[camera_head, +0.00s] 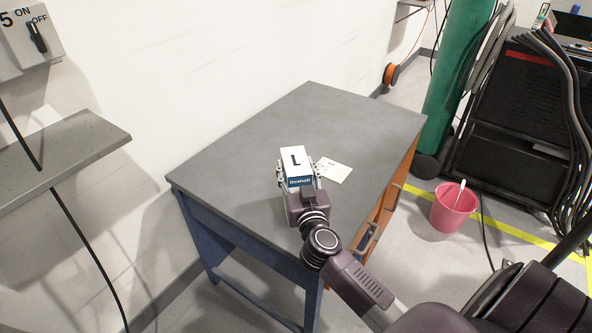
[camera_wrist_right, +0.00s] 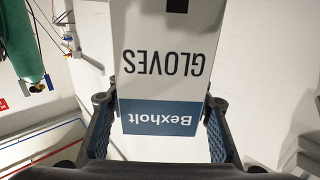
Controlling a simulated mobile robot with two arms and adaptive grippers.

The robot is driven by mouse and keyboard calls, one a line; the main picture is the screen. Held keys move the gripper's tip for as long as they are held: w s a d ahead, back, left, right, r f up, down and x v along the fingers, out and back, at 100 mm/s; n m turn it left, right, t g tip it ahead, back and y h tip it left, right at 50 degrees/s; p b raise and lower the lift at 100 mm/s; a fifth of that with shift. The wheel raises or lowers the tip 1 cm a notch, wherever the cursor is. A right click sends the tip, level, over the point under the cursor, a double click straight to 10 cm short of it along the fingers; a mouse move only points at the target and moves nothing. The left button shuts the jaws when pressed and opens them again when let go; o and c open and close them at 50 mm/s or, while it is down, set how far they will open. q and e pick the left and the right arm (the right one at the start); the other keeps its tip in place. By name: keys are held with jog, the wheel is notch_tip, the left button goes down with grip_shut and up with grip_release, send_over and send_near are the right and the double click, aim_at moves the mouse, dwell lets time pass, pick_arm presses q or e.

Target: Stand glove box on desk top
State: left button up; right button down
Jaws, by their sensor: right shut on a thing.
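The glove box (camera_head: 296,158) is white with a dark blue band reading "Bexholt" and a black mark on its top. It is over the grey desk top (camera_head: 320,115); I cannot tell whether its base touches the surface. My right gripper (camera_head: 299,170) is shut on the glove box, one finger on each side. In the right wrist view the glove box (camera_wrist_right: 165,50) fills the middle between the fingers (camera_wrist_right: 160,130), with "GLOVES" and "Bexholt" upside down. My left gripper is not in view.
A white card (camera_head: 333,171) lies flat on the desk just right of the box. The desk top is otherwise clear. A wall shelf (camera_head: 75,150) is at left. A pink bucket (camera_head: 453,208), a green cylinder (camera_head: 455,85) and a black machine (camera_head: 515,110) stand at right.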

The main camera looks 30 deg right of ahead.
jog(key=c, duration=1)
grip_release()
jog(key=shift+o, duration=0.2)
jog(key=shift+s, duration=0.2)
jog(key=v, duration=1.1)
jog(key=shift+s+a, duration=0.2)
jog(key=shift+s, duration=0.15)
